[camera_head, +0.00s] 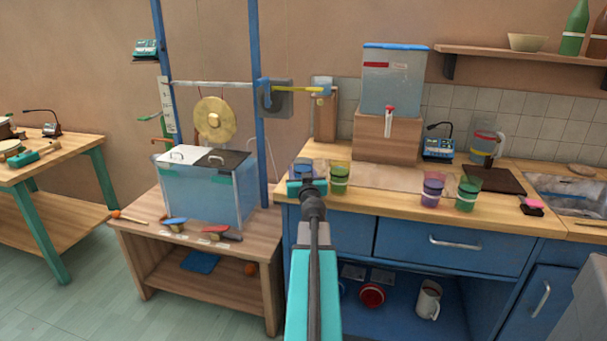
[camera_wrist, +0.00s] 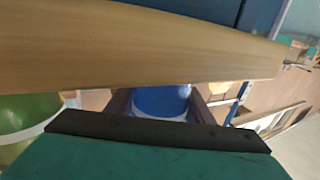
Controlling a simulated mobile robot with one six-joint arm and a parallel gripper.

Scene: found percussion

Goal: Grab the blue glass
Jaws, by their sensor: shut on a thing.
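The blue glass (camera_head: 302,167) stands at the left end of the wooden counter, partly hidden behind my gripper (camera_head: 307,187). In the wrist view the blue glass (camera_wrist: 160,101) shows its blue body and a pale band between the two dark fingers of my gripper (camera_wrist: 160,108). My gripper is shut on it. The fingertips and the lower part of the glass are hard to make out. Whether the glass touches the counter cannot be told.
A yellow-green glass (camera_head: 340,178) stands close to the right of the blue one. A purple glass (camera_head: 432,189) and a green glass (camera_head: 468,193) stand farther right. A water dispenser (camera_head: 391,80) is behind on a wooden block. The counter edge (camera_wrist: 130,50) crosses the wrist view.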

